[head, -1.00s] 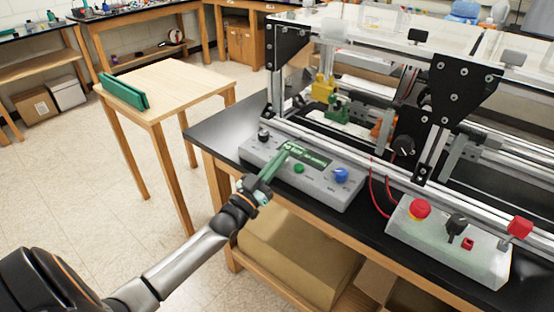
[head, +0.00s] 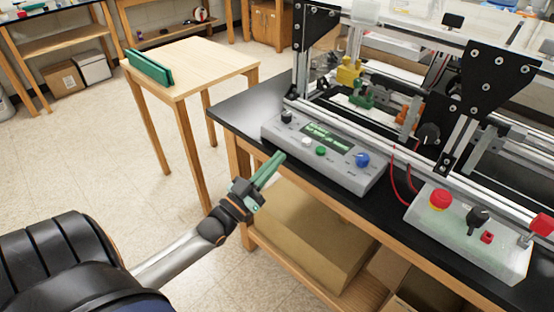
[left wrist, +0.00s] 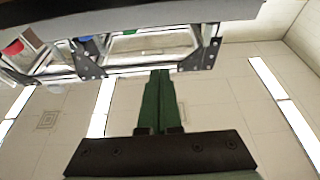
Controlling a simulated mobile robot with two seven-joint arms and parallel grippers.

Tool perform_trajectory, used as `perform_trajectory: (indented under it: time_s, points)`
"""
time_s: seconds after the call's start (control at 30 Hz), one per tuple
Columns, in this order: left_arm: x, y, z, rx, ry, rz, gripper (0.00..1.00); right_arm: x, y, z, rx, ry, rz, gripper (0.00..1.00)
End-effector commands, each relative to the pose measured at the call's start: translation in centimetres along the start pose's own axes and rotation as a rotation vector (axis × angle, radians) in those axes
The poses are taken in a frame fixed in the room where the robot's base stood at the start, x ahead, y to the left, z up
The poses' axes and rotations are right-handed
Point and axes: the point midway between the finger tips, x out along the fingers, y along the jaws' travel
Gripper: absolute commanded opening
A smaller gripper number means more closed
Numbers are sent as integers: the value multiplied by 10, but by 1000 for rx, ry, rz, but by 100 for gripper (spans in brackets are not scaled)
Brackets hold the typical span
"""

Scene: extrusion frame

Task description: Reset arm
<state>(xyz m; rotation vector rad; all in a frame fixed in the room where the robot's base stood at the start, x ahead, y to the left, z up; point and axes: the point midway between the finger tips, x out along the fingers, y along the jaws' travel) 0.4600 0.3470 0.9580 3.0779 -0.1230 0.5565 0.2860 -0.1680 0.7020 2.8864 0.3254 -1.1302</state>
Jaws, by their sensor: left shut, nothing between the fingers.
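My left gripper (head: 272,168) is in front of the grey control box, apart from it, over the front edge of the black bench. Its green fingers are shut with nothing between them. In the left wrist view the fingers (left wrist: 158,100) lie together, pointing up at the frame's metal bars. The control box (head: 325,150) has a lit green display, a white button, a green button and a blue knob. My right gripper is not in view.
The extrusion frame (head: 474,95) stands on the black bench (head: 238,112). A grey box with a red emergency button (head: 439,199) sits at the right. A wooden table (head: 205,66) with a green part (head: 149,68) stands at the left. Cardboard boxes (head: 310,232) lie under the bench.

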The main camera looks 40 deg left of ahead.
Motion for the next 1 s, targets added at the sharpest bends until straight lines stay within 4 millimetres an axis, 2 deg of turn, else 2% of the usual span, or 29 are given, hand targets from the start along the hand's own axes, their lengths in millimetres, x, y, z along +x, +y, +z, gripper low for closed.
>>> perform_trajectory:
  time_s: [0.37, 0.47, 0.57, 0.67, 0.7, 0.8, 0.9, 1.0]
  points:
    - [0, 1, 1, -1, -6, 0, 0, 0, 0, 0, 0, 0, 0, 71]
    - [-8, 12, 16, -7, -70, 5, 0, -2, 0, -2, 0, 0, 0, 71]
    - [-31, 39, 49, -20, -225, 19, 0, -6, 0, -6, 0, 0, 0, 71]
    - [-70, 77, 89, -31, -442, 42, 0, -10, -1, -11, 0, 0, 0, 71]
    - [-88, 94, 104, -34, -531, 53, 0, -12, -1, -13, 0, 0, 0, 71]
    - [-136, 132, 130, -38, -739, 82, 0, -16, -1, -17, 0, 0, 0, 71]
    - [-178, 162, 145, -38, -910, 108, 0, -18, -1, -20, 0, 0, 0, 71]
    - [-209, 182, 152, -36, -1026, 127, 0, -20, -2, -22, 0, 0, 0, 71]
